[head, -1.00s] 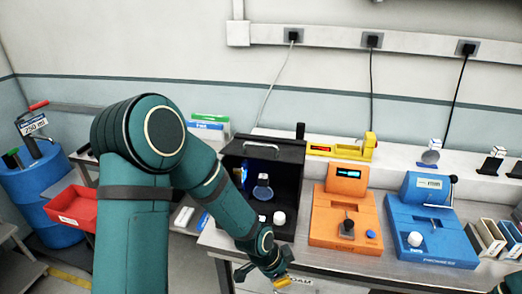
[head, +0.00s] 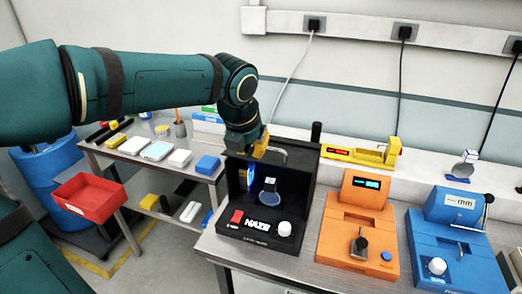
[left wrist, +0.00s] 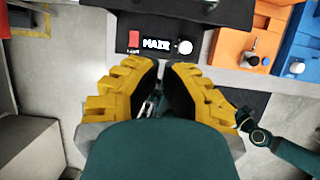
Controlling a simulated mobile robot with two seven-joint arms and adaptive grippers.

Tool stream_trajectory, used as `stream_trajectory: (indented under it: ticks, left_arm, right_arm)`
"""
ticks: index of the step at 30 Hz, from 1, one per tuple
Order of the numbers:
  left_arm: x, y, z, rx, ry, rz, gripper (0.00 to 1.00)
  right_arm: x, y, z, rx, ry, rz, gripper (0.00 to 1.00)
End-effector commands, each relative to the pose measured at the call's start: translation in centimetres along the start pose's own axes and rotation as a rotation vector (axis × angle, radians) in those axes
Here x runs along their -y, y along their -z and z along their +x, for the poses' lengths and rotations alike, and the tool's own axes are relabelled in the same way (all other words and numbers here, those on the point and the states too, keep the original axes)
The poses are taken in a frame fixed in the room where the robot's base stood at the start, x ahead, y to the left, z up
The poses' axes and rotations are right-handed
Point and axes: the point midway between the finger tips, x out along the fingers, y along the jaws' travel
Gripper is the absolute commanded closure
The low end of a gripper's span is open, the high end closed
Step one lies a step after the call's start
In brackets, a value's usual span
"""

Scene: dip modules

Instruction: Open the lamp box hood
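The lamp box (head: 232,218) is black, with a HAZE label, a red switch and a white knob on its front. Its front stands open to view, showing a lamp and a round disc inside. The hood (head: 300,160) is the dark panel at its top, with a silver handle (head: 278,150). My left gripper (head: 260,146) is at the hood's upper edge, beside the handle; contact cannot be told. In the left wrist view its yellow fingers (left wrist: 160,66) come together with a thin gap and nothing seen between. My right arm shows at the right there, its gripper unclear.
An orange device (head: 335,240) and a blue device (head: 455,265) stand right of the box. A yellow device (head: 350,152) is behind. A side table (head: 130,165) with small boxes and a red bin (head: 90,198) are at the left. Floor shows between the tables.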

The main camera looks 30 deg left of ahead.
Motion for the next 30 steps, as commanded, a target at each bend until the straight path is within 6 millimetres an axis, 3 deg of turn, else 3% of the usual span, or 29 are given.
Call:
stream_trajectory:
  ticks: [17, 22, 30]
  left_arm:
    - [0.0, 0.2, 10.3, -0.005, -0.001, 0.000, 1.00]
    - [0.1, -2.6, 8.8, 0.001, 0.000, -0.001, 1.00]
    - [0.1, -3.8, 8.4, -0.001, 0.001, 0.000, 1.00]
  right_arm:
    - [-0.8, -1.0, 2.2, 0.020, 0.002, -0.006, 0.32]
    - [-0.6, -0.8, 1.7, 0.017, 0.002, -0.005, 0.32]
    - [-0.6, -0.8, 1.6, 0.016, 0.002, -0.005, 0.32]
